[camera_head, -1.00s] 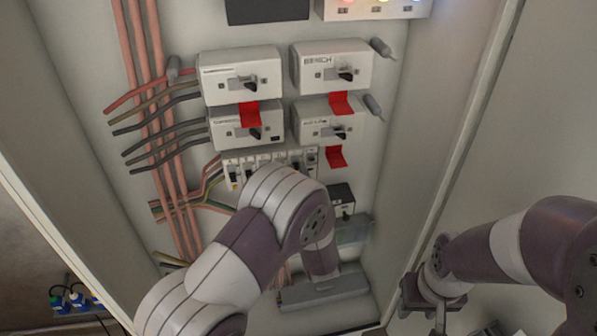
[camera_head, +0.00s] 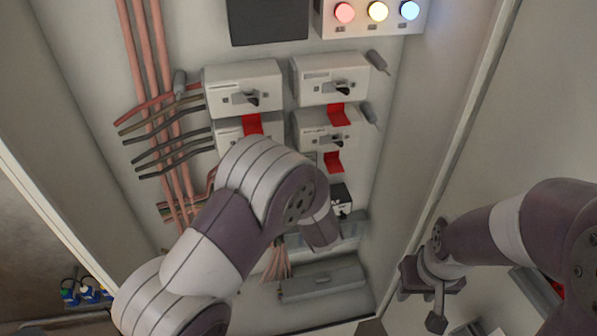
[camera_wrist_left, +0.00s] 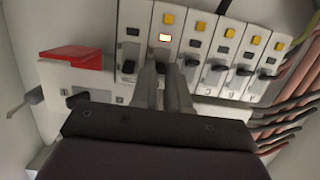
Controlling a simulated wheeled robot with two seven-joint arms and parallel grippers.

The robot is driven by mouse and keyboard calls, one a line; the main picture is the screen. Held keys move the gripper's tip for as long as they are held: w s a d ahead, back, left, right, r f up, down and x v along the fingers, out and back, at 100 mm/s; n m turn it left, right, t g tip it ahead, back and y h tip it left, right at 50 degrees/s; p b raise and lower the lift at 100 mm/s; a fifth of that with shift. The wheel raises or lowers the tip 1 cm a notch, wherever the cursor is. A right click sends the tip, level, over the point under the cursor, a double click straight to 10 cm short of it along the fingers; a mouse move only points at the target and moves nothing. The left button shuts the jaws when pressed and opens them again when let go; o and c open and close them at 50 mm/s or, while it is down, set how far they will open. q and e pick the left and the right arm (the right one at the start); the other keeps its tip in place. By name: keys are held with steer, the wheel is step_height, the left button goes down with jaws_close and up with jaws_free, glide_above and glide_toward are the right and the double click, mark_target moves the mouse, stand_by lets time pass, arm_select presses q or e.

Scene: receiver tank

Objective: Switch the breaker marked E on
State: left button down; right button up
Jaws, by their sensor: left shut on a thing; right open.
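My right gripper (camera_head: 422,303) is open and empty, low at the right, away from the breakers.
Larger switch boxes (camera_head: 243,75) with red tags (camera_head: 338,115) sit above the row. A lamp box (camera_head: 375,24) has red, yellow and blue lamps. Cables (camera_head: 163,130) run down the left. The cabinet's side wall (camera_head: 440,110) bounds the right.

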arm_select(q)
steer(key=shift+r, duration=0.15)
steer(key=c, duration=1.4)
jaws_free()
steer(key=b+v, duration=0.4)
steer(key=v, duration=0.8)
steer(key=shift+s, duration=0.35)
steer(key=shift+d, duration=0.15)
